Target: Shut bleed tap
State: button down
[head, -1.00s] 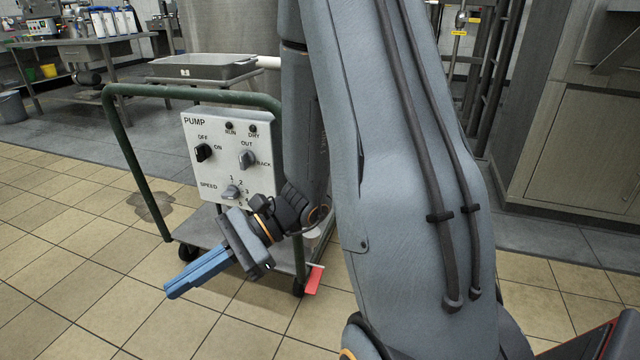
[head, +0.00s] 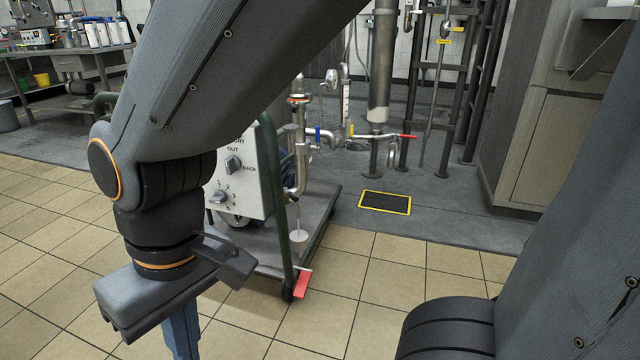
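Small pipe taps stand beyond the pump cart, and I cannot tell which is the bleed tap. One has a blue handle (head: 318,135), one a yellow handle (head: 351,131), and one a red lever (head: 408,136) pointing right along a horizontal pipe. My gripper (head: 182,338) is at the lower left, in front of the cart and well apart from these taps. Its blue fingers point down and run out of the bottom of the picture. Their tips are hidden, so I cannot tell whether they are open or shut.
The pump cart, with its control panel (head: 236,178), green rail (head: 279,200) and red pedal (head: 303,284), stands close to my arm. A yellow-edged floor grate (head: 385,202) lies beyond. A steel cabinet (head: 545,110) stands at right. Tiled floor right of the cart is clear.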

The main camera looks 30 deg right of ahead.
aim_at(287, 192)
jog(key=z, duration=0.3)
jog(key=k, duration=0.4)
jog(key=z, duration=0.75)
jog(key=i, duration=0.6)
jog(key=u, duration=0.65)
jog(key=i, duration=0.5)
jog(key=u, duration=0.6)
